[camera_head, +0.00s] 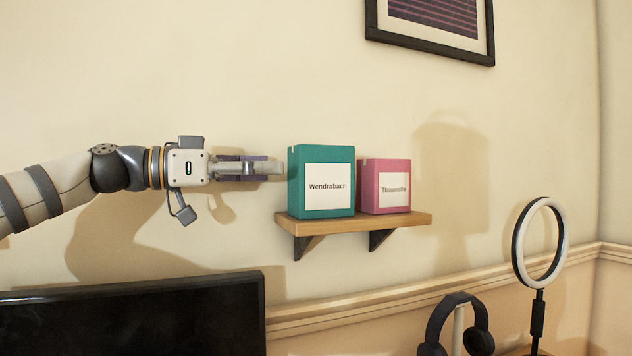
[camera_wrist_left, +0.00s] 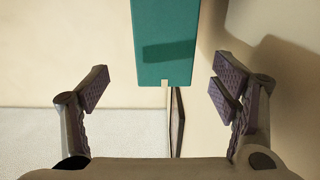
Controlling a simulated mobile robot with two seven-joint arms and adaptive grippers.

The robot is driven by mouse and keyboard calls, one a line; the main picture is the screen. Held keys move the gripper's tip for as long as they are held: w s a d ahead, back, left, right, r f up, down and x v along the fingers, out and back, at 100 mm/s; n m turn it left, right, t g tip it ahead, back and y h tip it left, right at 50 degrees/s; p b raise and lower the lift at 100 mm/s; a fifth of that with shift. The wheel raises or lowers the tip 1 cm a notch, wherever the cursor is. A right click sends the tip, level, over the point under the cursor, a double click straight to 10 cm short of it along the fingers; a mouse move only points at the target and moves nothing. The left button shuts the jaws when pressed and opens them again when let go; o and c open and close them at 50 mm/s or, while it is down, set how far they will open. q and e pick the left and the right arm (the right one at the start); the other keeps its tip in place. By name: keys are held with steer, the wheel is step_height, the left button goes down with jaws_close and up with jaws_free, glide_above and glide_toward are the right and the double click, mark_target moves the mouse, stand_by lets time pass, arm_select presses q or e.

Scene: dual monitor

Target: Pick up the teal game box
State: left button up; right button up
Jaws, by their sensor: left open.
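The teal game box (camera_head: 310,164) stands upright at the left end of a small wooden wall shelf (camera_head: 370,223). Its white label reads "Wendrabach". My left gripper (camera_head: 281,168) points right, at the box's left side, with its fingertips close to it. In the left wrist view the fingers (camera_wrist_left: 162,90) are spread wide and the space between them is empty. The teal box (camera_wrist_left: 166,42) is in that view at the top, ahead of the fingers and between their lines. I cannot tell the exact gap. My right gripper is not in view.
A pink box (camera_head: 384,166) stands just right of the teal box on the shelf. A framed picture (camera_head: 430,52) hangs above. A dark monitor (camera_head: 130,318) is below my left arm. Headphones (camera_head: 458,320) and a ring light (camera_head: 540,250) are at lower right.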

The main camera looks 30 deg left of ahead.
mark_target(292, 181)
arm_select(q)
steer(key=w+d+b, duration=0.1)
steer(key=w, duration=0.1)
steer(key=w+d+f+b, duration=0.1)
steer(key=w+d, duration=0.1)
steer(key=w+d+f+b, duration=0.1)
steer(key=w, duration=0.1)
steer(key=shift+w+d+f, duration=0.15)
steer(key=shift+w+d, duration=0.15)
steer(key=shift+d, duration=0.05)
steer(key=shift+w+d+r, duration=0.45)
steer(key=shift+w+d, duration=0.3)
steer(key=shift+d, duration=0.1)
steer(key=shift+r, duration=0.15)
steer(key=shift+s+r, duration=0.1)
steer(key=shift+c, duration=0.6)
steer(key=c, duration=1.3)
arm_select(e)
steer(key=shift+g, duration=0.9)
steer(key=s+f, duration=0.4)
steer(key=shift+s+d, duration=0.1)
